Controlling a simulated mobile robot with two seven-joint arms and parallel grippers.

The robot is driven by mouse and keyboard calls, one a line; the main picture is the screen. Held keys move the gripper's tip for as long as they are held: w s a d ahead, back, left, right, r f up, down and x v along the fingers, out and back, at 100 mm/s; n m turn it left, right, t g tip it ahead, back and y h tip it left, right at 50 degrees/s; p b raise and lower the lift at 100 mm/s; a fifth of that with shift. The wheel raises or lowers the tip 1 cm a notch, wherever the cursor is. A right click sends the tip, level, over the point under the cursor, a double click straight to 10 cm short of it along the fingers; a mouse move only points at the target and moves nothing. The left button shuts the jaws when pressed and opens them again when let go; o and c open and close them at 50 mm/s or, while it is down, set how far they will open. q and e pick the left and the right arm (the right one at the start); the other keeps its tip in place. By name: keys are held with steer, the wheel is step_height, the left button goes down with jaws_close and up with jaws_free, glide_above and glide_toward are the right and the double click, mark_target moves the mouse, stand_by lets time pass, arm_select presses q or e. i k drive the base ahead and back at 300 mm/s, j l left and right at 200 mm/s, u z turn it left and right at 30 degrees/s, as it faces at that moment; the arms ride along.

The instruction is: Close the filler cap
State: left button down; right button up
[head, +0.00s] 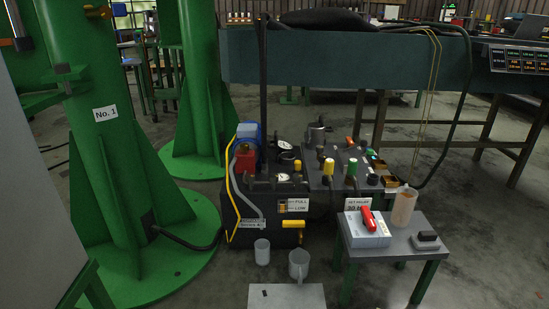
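A dark hydraulic unit (262,205) stands on the floor at the middle of the head view. Its top carries a dial gauge (285,147), a red part (243,160), a blue container (248,131) and several small knobs and fittings. A small dark round fitting (287,158) lies just below the gauge. I cannot tell which of these small parts is the filler cap, or whether it is open. A level label (297,205) reading FULL and LOW is on the unit's front. Neither of my grippers is in view.
A small green-legged table (400,248) at the right holds a box, a red tool, an amber bottle (403,206) and a dark block. Green columns (95,130) stand left, with a black hose (185,243) alongside.

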mark_target(276, 141)
steer(key=i+l, duration=0.15)
steer(key=i, duration=0.5)
steer(key=i+z, duration=0.65)
steer(key=j+z, duration=0.1)
steer(key=z, duration=0.6)
steer(key=j+z, duration=0.15)
steer(key=z, duration=0.2)
steer(key=j, duration=1.05)
steer(key=k, duration=0.05)
